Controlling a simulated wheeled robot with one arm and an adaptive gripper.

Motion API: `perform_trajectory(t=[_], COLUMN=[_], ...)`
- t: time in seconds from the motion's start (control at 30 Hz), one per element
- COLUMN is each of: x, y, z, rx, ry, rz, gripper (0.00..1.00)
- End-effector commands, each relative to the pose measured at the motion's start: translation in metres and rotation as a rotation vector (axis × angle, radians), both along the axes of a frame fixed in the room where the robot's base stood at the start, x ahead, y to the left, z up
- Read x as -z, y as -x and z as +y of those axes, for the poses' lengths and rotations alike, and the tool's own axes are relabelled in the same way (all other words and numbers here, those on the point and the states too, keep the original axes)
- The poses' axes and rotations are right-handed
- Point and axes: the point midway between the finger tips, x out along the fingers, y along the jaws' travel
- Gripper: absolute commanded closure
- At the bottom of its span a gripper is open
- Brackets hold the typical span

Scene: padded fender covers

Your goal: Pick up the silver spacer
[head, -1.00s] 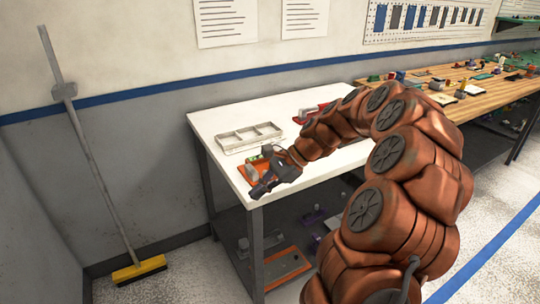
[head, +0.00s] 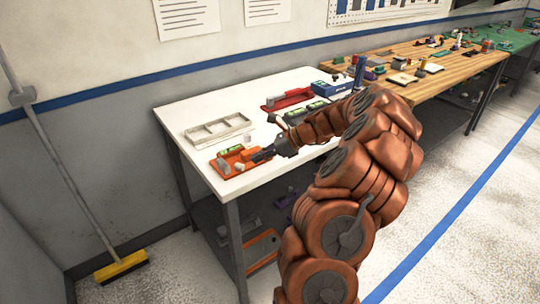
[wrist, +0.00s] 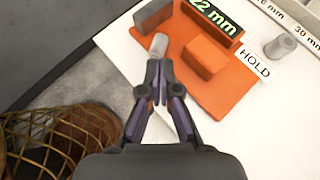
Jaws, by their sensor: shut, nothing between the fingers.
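A light grey, silver-looking cylinder (wrist: 158,45) lies just beyond my fingertips in the wrist view, at the edge of an orange fixture (wrist: 215,95). A second grey cylinder (wrist: 280,47) stands upright on the white table to the right, near the HOLD label. I cannot tell for sure which one is the silver spacer. My gripper (wrist: 157,78) is shut and empty, its tips close to the first cylinder; contact cannot be told. In the head view my gripper (head: 256,157) is over the right side of the orange fixture (head: 226,168).
The orange fixture carries a raised orange block (wrist: 204,58) and a green 22 mm label (wrist: 216,16). A pale compartment tray (head: 192,139) lies behind it on the white table (head: 283,90). A red tool (head: 287,99) and blue box (head: 333,87) lie farther back.

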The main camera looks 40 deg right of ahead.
Motion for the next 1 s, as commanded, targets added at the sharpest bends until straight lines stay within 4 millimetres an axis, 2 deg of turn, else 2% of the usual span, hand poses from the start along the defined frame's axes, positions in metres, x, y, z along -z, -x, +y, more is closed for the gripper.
perform_trajectory(t=[0.2, 0.37, 0.6, 1.0], x=[-0.001, 0.000, 0.016, 0.022], y=[-0.027, -0.042, -0.040, -0.039], z=[0.029, 0.042, 0.040, 0.040], rx=[-0.006, -0.001, -0.001, -0.006], ry=[-0.002, -0.001, 0.001, 0.004], rz=[0.002, 0.002, 0.004, 0.008], gripper=[1.00, 1.00, 1.00, 1.00])
